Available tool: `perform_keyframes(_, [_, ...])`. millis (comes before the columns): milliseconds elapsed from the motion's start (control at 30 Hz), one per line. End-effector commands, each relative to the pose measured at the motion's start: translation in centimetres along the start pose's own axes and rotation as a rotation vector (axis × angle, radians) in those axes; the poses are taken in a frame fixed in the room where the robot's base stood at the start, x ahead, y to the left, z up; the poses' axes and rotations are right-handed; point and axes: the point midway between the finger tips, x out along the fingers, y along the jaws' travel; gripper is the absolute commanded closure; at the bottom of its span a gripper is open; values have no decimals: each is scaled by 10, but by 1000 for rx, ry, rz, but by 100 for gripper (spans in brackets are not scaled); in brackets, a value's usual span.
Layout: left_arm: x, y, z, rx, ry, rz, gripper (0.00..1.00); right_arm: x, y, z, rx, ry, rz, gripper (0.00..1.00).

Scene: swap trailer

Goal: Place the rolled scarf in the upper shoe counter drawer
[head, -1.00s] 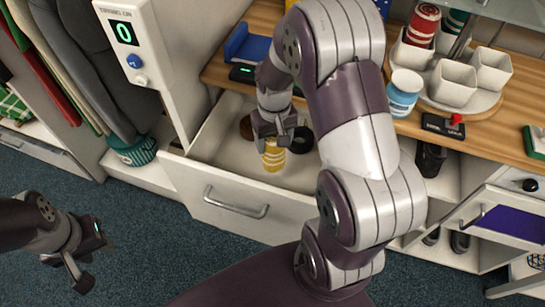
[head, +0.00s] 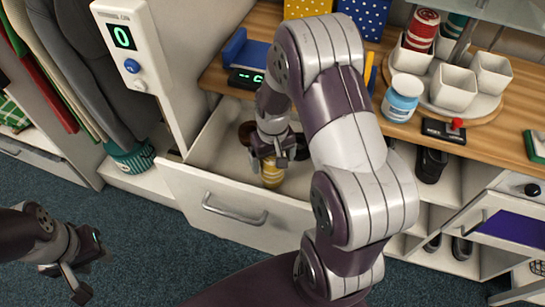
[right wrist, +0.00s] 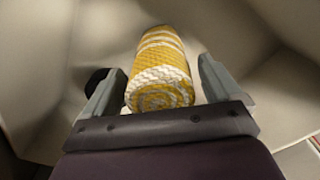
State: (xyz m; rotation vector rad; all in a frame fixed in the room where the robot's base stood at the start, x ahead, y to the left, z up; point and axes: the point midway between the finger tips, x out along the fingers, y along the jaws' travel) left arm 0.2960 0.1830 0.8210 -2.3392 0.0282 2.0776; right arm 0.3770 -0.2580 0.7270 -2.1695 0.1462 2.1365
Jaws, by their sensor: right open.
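The rolled scarf, yellow with white bands, shows in the right wrist view (right wrist: 160,72), between the two spread fingers of my right gripper (right wrist: 160,92). In the head view the scarf (head: 271,174) is partly hidden under my right gripper (head: 276,160). It is inside the open upper drawer (head: 235,212) of the counter. My right gripper is open, with a gap visible on the right side of the scarf. My left gripper (head: 82,270) is at the lower left, away from the counter; its jaw opening is unclear.
Dark round items (head: 246,132) lie in the drawer behind the scarf. A white jar with a blue label (head: 402,98) and a carousel of white cups (head: 455,85) stand on the wooden counter. A white panel with a green display (head: 122,37) rises left of the drawer.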

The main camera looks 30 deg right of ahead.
Motion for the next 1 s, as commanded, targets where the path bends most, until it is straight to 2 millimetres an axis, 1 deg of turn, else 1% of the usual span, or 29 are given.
perform_keyframes(67, [-2, 0, 0, 0, 0, 0, 62, -4, 0, 0, 0, 1, 0, 9])
perform_keyframes(167, [-7, 0, -1, 0, 0, 0, 62, -20, 0, -1, 0, 3, 0, 9])
perform_keyframes(267, [-14, 0, -2, 0, 0, 0, 62, -48, 0, -1, 0, 5, 0, 9])
perform_keyframes(300, [-16, 0, -2, 0, 0, 0, 62, -60, 0, -2, 0, 6, 1, 9])
perform_keyframes(400, [-21, 0, -2, 0, 0, 0, 62, -85, 0, -1, 0, 4, 0, 9])
perform_keyframes(533, [-25, 0, -3, 0, 0, 0, 62, -110, 0, -1, 0, 2, 0, 9])
perform_keyframes(600, [-26, 0, -3, 0, 0, 0, 62, -118, 0, -1, 0, 1, 0, 9])
perform_keyframes(700, [-27, 0, -3, 0, 0, 0, 62, -123, 0, 0, 0, 0, 0, 9])
perform_keyframes(1000, [-26, 0, -3, 0, 0, 0, 62, -123, 0, 0, 0, 0, 0, 9])
